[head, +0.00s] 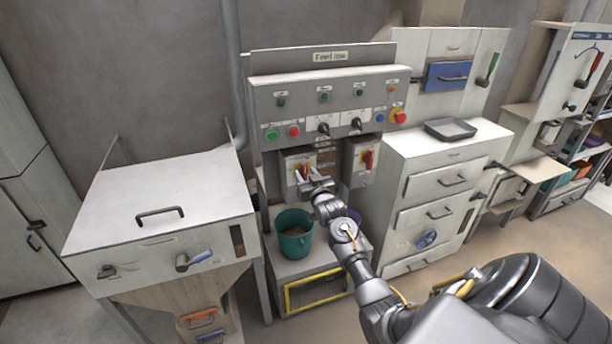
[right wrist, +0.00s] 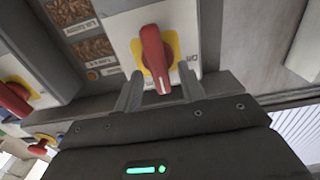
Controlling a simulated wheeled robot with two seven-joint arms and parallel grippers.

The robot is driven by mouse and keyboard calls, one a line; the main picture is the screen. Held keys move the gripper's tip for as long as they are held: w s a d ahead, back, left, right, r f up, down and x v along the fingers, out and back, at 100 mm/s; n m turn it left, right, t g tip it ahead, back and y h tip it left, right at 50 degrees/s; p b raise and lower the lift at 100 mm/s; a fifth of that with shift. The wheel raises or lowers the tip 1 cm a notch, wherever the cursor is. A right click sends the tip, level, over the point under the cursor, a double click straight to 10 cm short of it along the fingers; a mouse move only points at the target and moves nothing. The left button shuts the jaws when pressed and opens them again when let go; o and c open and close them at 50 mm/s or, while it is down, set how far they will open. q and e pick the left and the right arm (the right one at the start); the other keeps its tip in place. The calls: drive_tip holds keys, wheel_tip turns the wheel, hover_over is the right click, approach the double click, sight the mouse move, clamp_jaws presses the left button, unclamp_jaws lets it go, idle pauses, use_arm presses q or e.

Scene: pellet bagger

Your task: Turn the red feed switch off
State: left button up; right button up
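A red feed switch (head: 304,171) sits on a yellow plate on the left white switch box of the machine. In the right wrist view, its red handle (right wrist: 154,58) has a white line at its end and lettering beside the plate. My right gripper (head: 318,184) is just in front of this switch and partly covers it. In the right wrist view the gripper (right wrist: 160,88) is open, its fingers apart on either side of the handle's end. I cannot tell whether either finger touches it. My left gripper is not in view.
A second red switch (head: 368,159) is on the box to the right. The panel above has several buttons, black knobs and a red emergency button (head: 398,116). A green bucket (head: 294,238) stands below the left switch. A white cabinet (head: 165,200) is at left, drawers (head: 438,182) at right.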

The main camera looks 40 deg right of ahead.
drive_tip(key=c, duration=0.8)
drive_tip(key=shift+a, duration=0.15)
clamp_jaws()
